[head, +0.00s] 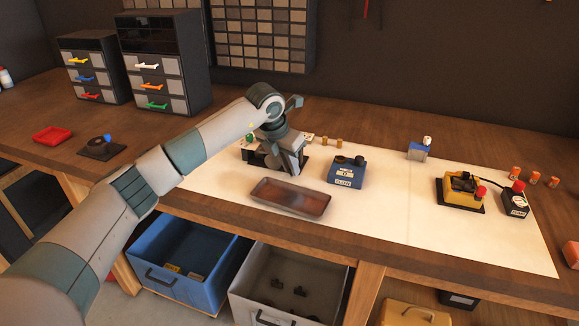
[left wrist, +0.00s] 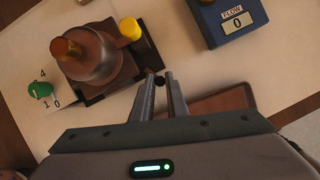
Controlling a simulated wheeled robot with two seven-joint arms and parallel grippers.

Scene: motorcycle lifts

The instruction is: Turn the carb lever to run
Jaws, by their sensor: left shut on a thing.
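The carburetor (left wrist: 92,58) is a brownish rounded body on a dark base, with a copper-coloured cap and a yellow knob (left wrist: 131,28). In the head view it is mostly hidden behind my left gripper (head: 289,168). In the left wrist view, my left gripper (left wrist: 159,82) is at the right edge of the dark base. Its fingers are nearly together on a small dark knob (left wrist: 159,79), which looks like the end of the carb lever; the rest of the lever is hard to make out. My right gripper is not in view.
A green knob (left wrist: 39,89) with printed numbers is left of the carburetor. A blue flow box (head: 346,172) reading 0 stands to its right. A brown tray (head: 290,198) lies in front. A yellow device (head: 464,187) stands farther right. The white mat between them is clear.

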